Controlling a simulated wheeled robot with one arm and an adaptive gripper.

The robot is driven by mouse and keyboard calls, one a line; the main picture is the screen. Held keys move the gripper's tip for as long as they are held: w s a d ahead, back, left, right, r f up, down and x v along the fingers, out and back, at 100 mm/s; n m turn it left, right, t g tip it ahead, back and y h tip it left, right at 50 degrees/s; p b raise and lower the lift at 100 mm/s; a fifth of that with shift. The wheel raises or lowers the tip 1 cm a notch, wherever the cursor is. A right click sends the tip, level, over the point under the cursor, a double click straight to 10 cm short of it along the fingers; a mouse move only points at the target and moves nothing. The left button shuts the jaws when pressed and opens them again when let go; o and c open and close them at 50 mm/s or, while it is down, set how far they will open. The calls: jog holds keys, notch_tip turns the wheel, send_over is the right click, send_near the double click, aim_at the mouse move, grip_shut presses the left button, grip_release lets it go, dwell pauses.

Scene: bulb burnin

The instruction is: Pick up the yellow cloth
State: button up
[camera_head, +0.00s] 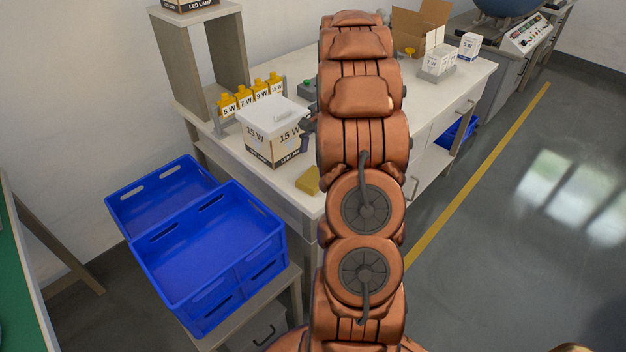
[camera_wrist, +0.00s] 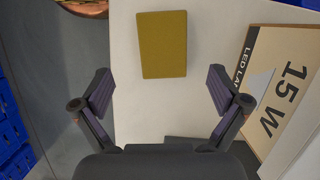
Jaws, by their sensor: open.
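The yellow cloth (camera_head: 308,181) lies flat on the white table near its front corner, just left of my arm in the head view. In the wrist view the cloth (camera_wrist: 162,44) is a mustard-yellow rectangle, lying ahead of my gripper (camera_wrist: 160,90) and roughly centred between its fingers. The fingers are spread wide apart with nothing between them. They do not touch the cloth. In the head view my arm hides most of my gripper.
A 15 W LED lamp box (camera_head: 272,132) stands close beside the cloth; it also shows at the right in the wrist view (camera_wrist: 284,88). Blue crates (camera_head: 205,292) stand in front of the table (camera_head: 236,152). Yellow wattage-marked holders (camera_head: 244,99) stand behind the box.

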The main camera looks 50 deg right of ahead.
aim_at(314, 176)
jog(key=p+x, duration=0.1)
jog(key=x, duration=0.4)
jog(key=shift+w+a+f+p, duration=0.2)
jog(key=shift+f+p, duration=0.1)
jog(key=shift+p, duration=0.1)
jog(key=shift+f, duration=0.2)
jog(key=shift+f, duration=0.25)
jog(key=shift+c, duration=0.4)
jog(key=c, duration=1.1)
jog(key=shift+o, duration=0.2)
jog(key=shift+r, duration=0.1)
jog(key=shift+r+b, duration=0.7)
jog(key=shift+r, duration=1.1)
jog(key=s+b, duration=0.1)
jog(key=s, duration=0.4)
jog(key=s+r+b, duration=0.1)
jog(key=s, duration=0.4)
jog(key=s+b, duration=0.1)
jog(key=s, duration=0.5)
jog(key=shift+d+r, duration=0.35)
jog(key=shift+d, duration=0.05)
